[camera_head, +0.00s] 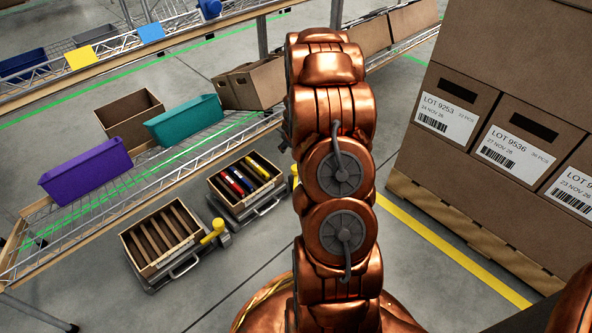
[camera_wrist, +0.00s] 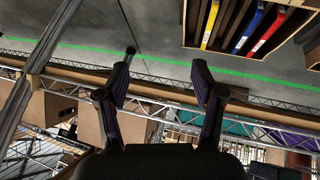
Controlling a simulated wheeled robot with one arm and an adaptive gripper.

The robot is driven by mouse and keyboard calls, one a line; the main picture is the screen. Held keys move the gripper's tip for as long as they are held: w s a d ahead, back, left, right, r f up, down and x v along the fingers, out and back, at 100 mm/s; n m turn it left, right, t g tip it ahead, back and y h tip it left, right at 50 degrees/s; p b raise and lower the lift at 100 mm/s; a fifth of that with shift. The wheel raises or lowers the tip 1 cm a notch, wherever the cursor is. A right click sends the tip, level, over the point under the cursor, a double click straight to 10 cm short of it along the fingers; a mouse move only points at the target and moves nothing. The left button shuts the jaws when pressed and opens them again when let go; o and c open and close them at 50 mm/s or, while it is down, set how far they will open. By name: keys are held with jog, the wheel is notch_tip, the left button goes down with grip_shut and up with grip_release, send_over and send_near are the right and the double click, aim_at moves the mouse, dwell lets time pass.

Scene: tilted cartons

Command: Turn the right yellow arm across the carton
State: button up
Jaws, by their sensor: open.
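The right carton (camera_head: 259,193) sits tilted on a low stand at floor level, with red, blue and yellow flat items standing in it. The right yellow arm (camera_head: 294,171) shows only as a small piece at the carton's right side; my arm hides the rest. The carton also shows at the top right of the wrist view (camera_wrist: 220,49), with no yellow arm recognisable there. My gripper (camera_wrist: 162,62) is open and empty, its dark fingers apart from the carton. The head view does not show my gripper.
A left carton (camera_head: 172,258) with brown dividers stands beside it, with its own yellow arm (camera_head: 212,233). Behind is a wire shelf with a purple bin (camera_head: 86,177) and a teal bin (camera_head: 184,120). Stacked boxes (camera_head: 475,125) on a pallet stand at right. Floor in front is clear.

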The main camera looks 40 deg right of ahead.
jog(key=s+d+f+t+y+b, duration=0.1)
jog(key=s+d+f+t, duration=0.2)
jog(key=f, duration=0.6)
jog(key=d+f+t+y+b, duration=0.1)
jog(key=d+f+t+y, duration=0.15)
jog(key=f+t, duration=0.45)
jog(key=w+f, duration=0.1)
jog(key=w+f+g+b, duration=0.1)
jog(key=w+f, duration=0.1)
jog(key=w+f+g+b, duration=0.1)
jog(key=w+f, duration=0.1)
jog(key=shift+w+d+h, duration=0.1)
jog(key=shift+d+h, duration=0.15)
jog(key=shift+h, duration=0.1)
jog(key=shift+b+x, duration=0.4)
jog(key=shift+x, duration=0.45)
jog(key=shift+r, duration=0.1)
grip_shut()
